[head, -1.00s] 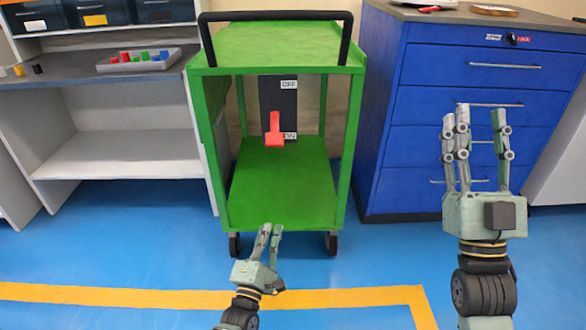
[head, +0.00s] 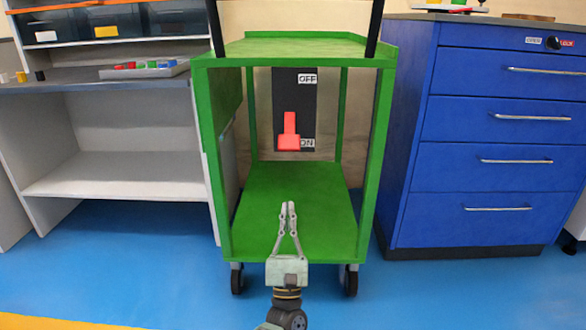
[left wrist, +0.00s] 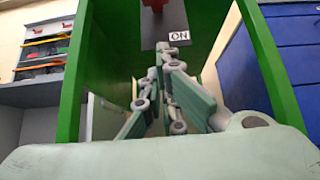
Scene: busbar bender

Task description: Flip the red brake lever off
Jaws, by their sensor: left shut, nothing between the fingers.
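The red brake lever (head: 289,134) sits on a dark plate (head: 308,94) on the wall behind the green cart, seen through its open frame. The plate is marked OFF at the top and ON at the bottom, and the lever's handle end is down beside ON. My left gripper (head: 288,205) is shut and empty, pointing forward at the cart's front opening, below and apart from the lever. In the left wrist view the lever (left wrist: 156,5) shows only partly at the top edge, above the shut fingers (left wrist: 172,48). My right gripper is out of view.
The green cart (head: 222,170) on wheels has side posts, a top and a lower shelf around the opening. A blue drawer cabinet (head: 480,140) stands close on the right. A grey shelf unit (head: 110,165) stands on the left. Blue floor is free in front.

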